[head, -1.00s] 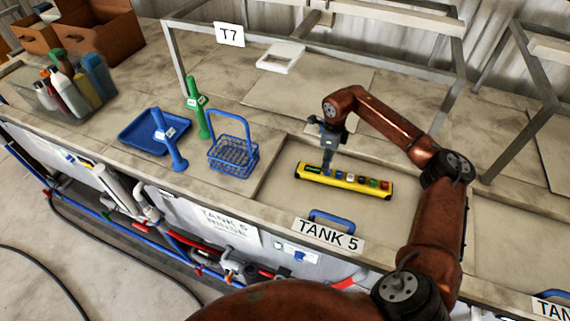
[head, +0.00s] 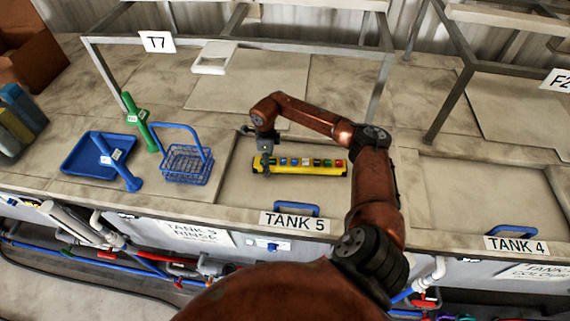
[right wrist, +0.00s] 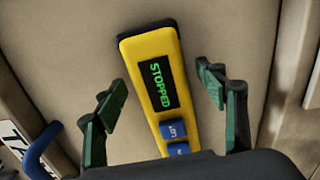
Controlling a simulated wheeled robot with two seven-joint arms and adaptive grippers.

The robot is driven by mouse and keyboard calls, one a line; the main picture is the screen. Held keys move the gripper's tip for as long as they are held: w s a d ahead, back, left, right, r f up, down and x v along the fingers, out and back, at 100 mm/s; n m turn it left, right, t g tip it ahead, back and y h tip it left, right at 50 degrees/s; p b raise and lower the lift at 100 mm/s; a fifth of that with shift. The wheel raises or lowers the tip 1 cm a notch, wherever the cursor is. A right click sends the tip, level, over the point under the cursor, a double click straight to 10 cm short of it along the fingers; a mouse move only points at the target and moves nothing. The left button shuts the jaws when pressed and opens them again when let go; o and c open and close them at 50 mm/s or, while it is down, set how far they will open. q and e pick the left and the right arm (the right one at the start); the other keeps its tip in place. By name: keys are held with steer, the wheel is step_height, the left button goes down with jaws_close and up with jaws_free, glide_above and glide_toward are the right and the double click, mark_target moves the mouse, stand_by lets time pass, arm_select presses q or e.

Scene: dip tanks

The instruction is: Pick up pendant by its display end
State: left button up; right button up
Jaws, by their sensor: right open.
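The pendant (head: 310,171) is a long yellow bar with several coloured buttons, lying flat on the Tank 5 lid. My right gripper (head: 265,168) is over the pendant's left end in the head view. In the right wrist view, the open fingers (right wrist: 162,96) stand either side of the display end, with gaps on both sides. Whether the fingertips are level with the pendant is unclear. My left gripper is not in view.
The Tank 5 lid (head: 235,195) has a blue handle (head: 297,208) in front of the pendant. A blue wire basket (head: 186,165), a blue tray (head: 82,168), and green (head: 140,125) and blue (head: 122,172) tools lie left. Metal frames rise behind.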

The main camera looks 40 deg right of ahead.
steer(key=shift+r, duration=0.1)
steer(key=c, duration=1.4)
